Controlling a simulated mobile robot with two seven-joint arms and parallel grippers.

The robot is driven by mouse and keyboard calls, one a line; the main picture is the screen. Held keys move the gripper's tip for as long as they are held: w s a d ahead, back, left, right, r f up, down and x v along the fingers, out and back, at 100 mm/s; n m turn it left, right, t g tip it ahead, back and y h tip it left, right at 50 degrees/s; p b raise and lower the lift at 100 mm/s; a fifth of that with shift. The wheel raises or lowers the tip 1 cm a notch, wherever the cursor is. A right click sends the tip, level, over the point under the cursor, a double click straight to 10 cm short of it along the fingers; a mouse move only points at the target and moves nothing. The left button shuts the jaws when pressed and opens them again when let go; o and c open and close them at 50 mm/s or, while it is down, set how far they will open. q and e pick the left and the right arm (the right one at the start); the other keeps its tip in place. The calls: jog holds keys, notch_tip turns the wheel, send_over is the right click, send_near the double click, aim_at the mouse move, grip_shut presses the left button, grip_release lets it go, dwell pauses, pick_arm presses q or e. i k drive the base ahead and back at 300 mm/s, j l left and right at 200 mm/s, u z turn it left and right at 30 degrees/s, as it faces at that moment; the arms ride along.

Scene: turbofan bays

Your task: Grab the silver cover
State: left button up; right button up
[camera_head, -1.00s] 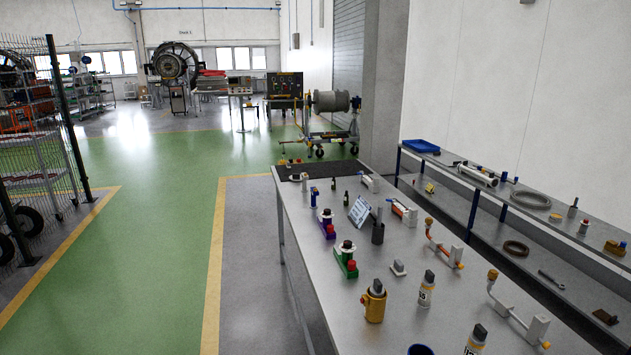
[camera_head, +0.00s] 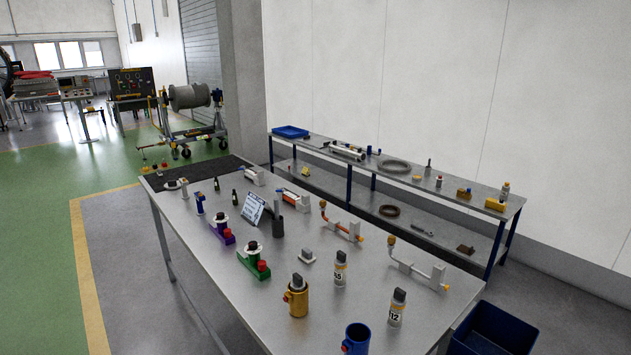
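A long steel workbench (camera_head: 206,262) holds many small parts. A small silver-grey piece with a raised block on top (camera_head: 307,256) sits alone near the bench's middle; it may be the silver cover, but I cannot tell for certain. Around it are a gold cylinder (camera_head: 298,299), two grey canisters with printed labels (camera_head: 340,270) (camera_head: 397,307), a green fixture (camera_head: 253,263) and a purple fixture (camera_head: 221,231). Neither of my grippers shows in this view.
A blue cup (camera_head: 356,340) stands at the bench's near edge. A dark blue bin (camera_head: 495,328) is on the floor at the right. A two-level shelf bench (camera_head: 450,193) with parts runs along the wall. Green floor (camera_head: 35,220) is open at left.

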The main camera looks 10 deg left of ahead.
aim_at(175, 184)
jog(key=j+z, duration=0.1)
jog(key=j, duration=1)
jog(key=i+j, duration=0.1)
jog(key=j, duration=0.25)
jog(key=i+j, duration=0.1)
jog(key=j, duration=0.25)
jog(key=i+j+z, duration=0.1)
jog(key=j, duration=0.25)
jog(key=i+j, duration=0.25)
jog(key=j, duration=0.35)
jog(key=i+j+z, duration=0.15)
jog(key=j, duration=0.5)
jog(key=i+j, duration=0.3)
jog(key=j, duration=0.35)
jog(key=i+j+z, duration=0.15)
jog(key=j, duration=0.5)
jog(key=i+j, duration=0.3)
jog(key=j, duration=0.35)
jog(key=i+j+z, duration=0.15)
jog(key=j, duration=0.5)
jog(key=i+j, duration=0.15)
jog(key=j, duration=0.55)
jog(key=i+j+z, duration=0.15)
jog(key=j, duration=0.55)
